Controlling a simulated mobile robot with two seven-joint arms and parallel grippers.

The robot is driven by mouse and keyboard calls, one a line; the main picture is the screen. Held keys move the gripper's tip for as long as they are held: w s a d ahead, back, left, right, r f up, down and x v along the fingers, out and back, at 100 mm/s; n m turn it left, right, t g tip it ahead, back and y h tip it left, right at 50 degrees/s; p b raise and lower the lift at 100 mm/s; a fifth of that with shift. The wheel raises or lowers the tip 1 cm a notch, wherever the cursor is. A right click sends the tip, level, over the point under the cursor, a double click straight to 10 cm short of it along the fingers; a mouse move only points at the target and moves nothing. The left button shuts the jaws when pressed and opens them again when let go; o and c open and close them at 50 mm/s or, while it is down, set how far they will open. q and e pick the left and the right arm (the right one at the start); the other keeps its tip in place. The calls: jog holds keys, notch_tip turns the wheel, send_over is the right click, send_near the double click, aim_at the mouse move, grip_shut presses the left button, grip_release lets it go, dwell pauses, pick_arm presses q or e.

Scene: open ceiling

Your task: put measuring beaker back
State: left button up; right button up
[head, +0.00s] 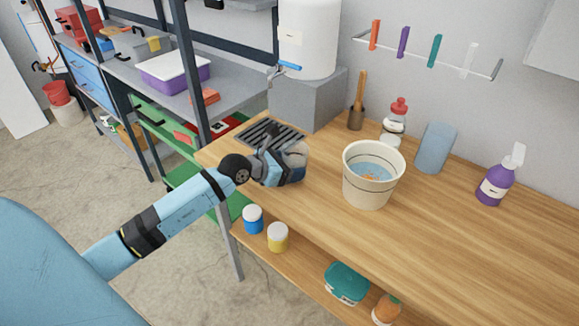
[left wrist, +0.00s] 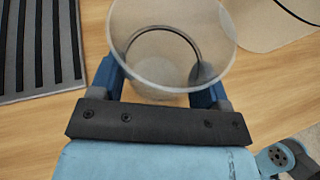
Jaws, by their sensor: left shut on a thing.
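The measuring beaker (head: 297,153) is a clear, greyish cup. My left gripper (head: 284,170) is shut around it at the left end of the wooden counter, beside the slotted black drain grate (head: 268,134). In the left wrist view the beaker (left wrist: 170,25) shows its round open rim between the two blue fingers of the gripper (left wrist: 163,86), and the grate (left wrist: 40,45) lies to its left. I cannot tell whether the beaker's base touches the counter. My right gripper is not in view.
A cream bucket (head: 366,190) with blue contents stands right of the beaker. A white water tank (head: 308,40) with a tap sits on a grey block (head: 310,98) behind. A purple spray bottle (head: 494,187) and a blue-grey container (head: 435,148) stand farther right. The counter's front right (head: 470,250) is clear.

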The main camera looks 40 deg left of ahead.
pick_arm(q)
jog(key=shift+f, duration=0.2)
jog(key=o, duration=1)
jog(key=shift+r, duration=0.3)
jog(key=v, duration=1.1)
jog(key=shift+s+a, duration=0.15)
jog(key=shift+s, duration=0.3)
